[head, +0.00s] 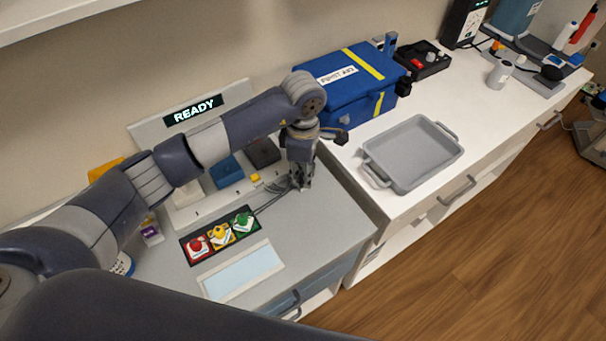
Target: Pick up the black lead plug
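My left gripper (303,184) points down over the grey worktop, just right of a bundle of thin grey leads (280,190). Its fingertips are small and dark here, and I cannot tell whether they are apart or hold anything. I cannot make out a black lead plug clearly; it may be hidden at the fingertips. A strip (188,249) holds a red plug (197,246), a yellow plug (221,234) and a green plug (243,222). A black block (263,152) sits behind on the pale device beside a blue block (226,171). My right gripper is not in view.
A lit READY display (194,109) stands behind the device. A light blue pad (242,272) lies at the front. A blue first-aid bag (345,83) and an empty grey tray (412,154) stand on the white counter to the right. My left arm hides the worktop's left part.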

